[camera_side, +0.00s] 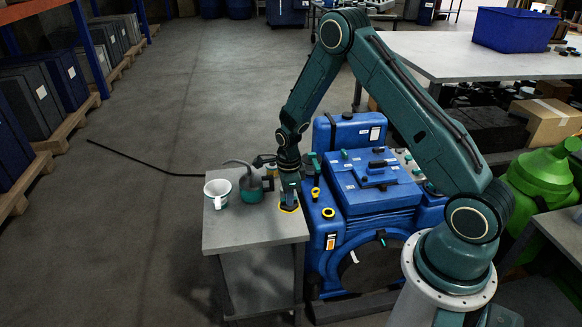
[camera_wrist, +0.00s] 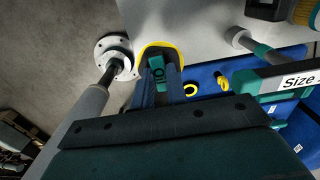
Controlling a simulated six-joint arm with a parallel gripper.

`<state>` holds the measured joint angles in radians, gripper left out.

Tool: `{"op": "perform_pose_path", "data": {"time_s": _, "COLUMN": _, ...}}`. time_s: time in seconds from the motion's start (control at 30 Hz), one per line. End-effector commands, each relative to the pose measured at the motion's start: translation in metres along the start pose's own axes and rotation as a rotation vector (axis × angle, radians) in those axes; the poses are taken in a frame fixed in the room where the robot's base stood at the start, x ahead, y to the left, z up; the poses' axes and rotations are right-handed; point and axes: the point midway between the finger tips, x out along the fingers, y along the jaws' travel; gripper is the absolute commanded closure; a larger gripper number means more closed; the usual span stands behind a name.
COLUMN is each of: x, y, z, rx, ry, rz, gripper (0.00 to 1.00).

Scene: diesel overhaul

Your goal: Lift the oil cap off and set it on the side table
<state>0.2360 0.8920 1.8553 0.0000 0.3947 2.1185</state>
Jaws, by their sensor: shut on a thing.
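In the side view my gripper (camera_side: 289,200) points down over the near right part of the grey side table (camera_side: 225,235), beside the blue engine (camera_side: 365,205). A yellow ring (camera_side: 289,209) shows around the fingertips there. The cap is mostly hidden by the fingers in the side view. I cannot tell whether it touches the table top.
Another yellow ring (camera_side: 328,212) is on the engine, right of the gripper. The table's front left is clear.

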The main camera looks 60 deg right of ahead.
Motion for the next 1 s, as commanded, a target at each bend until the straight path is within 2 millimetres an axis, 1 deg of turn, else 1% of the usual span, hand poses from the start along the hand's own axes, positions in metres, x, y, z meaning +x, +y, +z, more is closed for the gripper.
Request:
{"op": "perform_pose_path", "data": {"time_s": 0.27, "x": 0.014, "y": 0.000, "z": 0.000, "rx": 0.001, "ry": 0.000, "rz": 0.001, "gripper": 1.00}}
{"op": "perform_pose_path", "data": {"time_s": 0.7, "x": 0.054, "y": 0.000, "z": 0.000, "rx": 0.002, "ry": 0.000, "rz": 0.000, "gripper": 1.00}}
{"op": "perform_pose_path", "data": {"time_s": 0.83, "x": 0.061, "y": 0.000, "z": 0.000, "rx": 0.002, "ry": 0.000, "rz": 0.000, "gripper": 1.00}}
{"op": "perform_pose_path", "data": {"time_s": 1.0, "x": 0.066, "y": -0.001, "z": 0.000, "rx": 0.002, "ry": 0.000, "rz": -0.001, "gripper": 1.00}}
